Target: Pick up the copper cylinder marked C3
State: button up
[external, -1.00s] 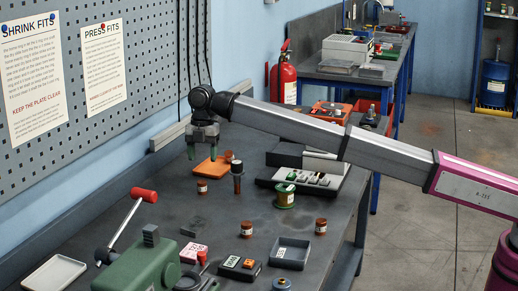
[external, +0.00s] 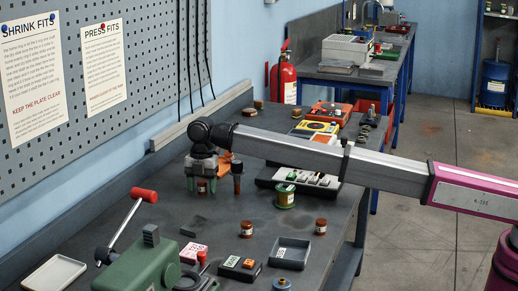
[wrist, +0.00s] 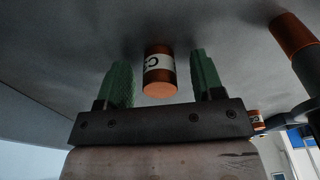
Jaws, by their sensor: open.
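A copper cylinder (wrist: 160,73) with a white label band stands between the green fingers of my gripper (wrist: 160,66) in the wrist view. The label shows a C and a partly turned-away character that looks like a 3. The fingers are open, with a gap on each side of the cylinder. In the external view my gripper (external: 201,186) is low over the bench, its fingers either side of the small copper cylinder (external: 202,187). Two similar banded cylinders stand nearer the front, one at the middle (external: 247,229) and one to the right (external: 321,226).
A green spool (external: 285,196), a grey tray (external: 290,253) and a green press (external: 150,264) stand around.

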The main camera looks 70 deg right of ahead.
grip_shut()
jog(key=shift+r, duration=0.1)
